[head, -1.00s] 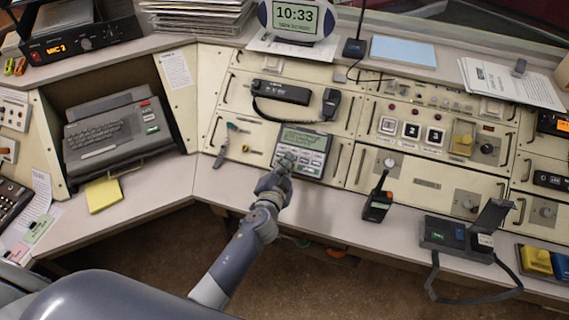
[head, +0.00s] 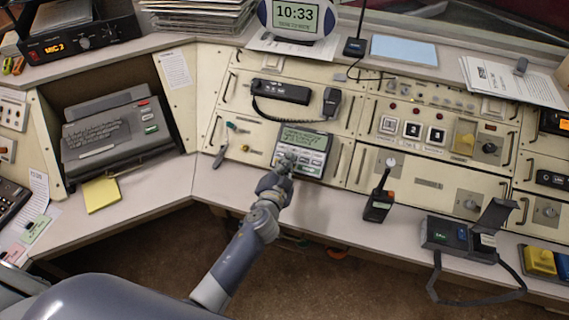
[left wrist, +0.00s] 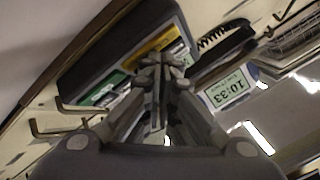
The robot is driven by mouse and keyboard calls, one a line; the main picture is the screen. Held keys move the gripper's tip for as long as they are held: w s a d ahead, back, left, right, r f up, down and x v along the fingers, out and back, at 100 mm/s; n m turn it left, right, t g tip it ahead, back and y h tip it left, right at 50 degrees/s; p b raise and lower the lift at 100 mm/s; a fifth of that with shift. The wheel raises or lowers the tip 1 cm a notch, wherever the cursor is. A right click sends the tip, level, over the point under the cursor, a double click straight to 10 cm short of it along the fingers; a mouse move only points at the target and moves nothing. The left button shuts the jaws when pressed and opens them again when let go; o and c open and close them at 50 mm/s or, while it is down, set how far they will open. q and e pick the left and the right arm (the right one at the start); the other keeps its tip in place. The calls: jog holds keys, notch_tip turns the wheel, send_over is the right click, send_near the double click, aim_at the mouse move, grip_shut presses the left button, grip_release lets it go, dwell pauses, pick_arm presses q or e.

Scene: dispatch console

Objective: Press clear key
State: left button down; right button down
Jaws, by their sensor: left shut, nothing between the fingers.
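The keypad unit (head: 318,139) sits in the console's slanted front panel. It has a green lit display at the top and rows of pale and green keys below. My left gripper (head: 287,161) is shut and empty, with its fingertips over the lower left keys. In the left wrist view, the dark keypad housing (left wrist: 95,60) lies behind the shut fingertips (left wrist: 158,62), close to a yellow strip and pale keys. The key labels are too small to read, so I cannot tell which is the clear key. Contact cannot be told. My right gripper is out of view.
A handset (head: 280,92) with a coiled cord is above the keypad unit. A handheld radio (head: 378,205) stands to the right on the desk. A clock (head: 297,17) is on the upper shelf. The desk strip between the keypad and the radio is clear.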

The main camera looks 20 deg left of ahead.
pick_arm(q)
jog(key=shift+f, duration=0.1)
dwell(0.5)
jog(key=shift+s+r+p, duration=0.4)
jog(key=shift+r+p, duration=0.1)
jog(key=shift+r, duration=0.15)
jog(key=s+r+p, duration=0.1)
jog(key=r+p, duration=0.1)
jog(key=s+r+p, duration=0.1)
jog(key=r, duration=0.1)
jog(key=shift+s+r+p, duration=0.1)
jog(key=shift+s+p, duration=0.25)
jog(key=shift+p, duration=0.05)
dwell(0.7)
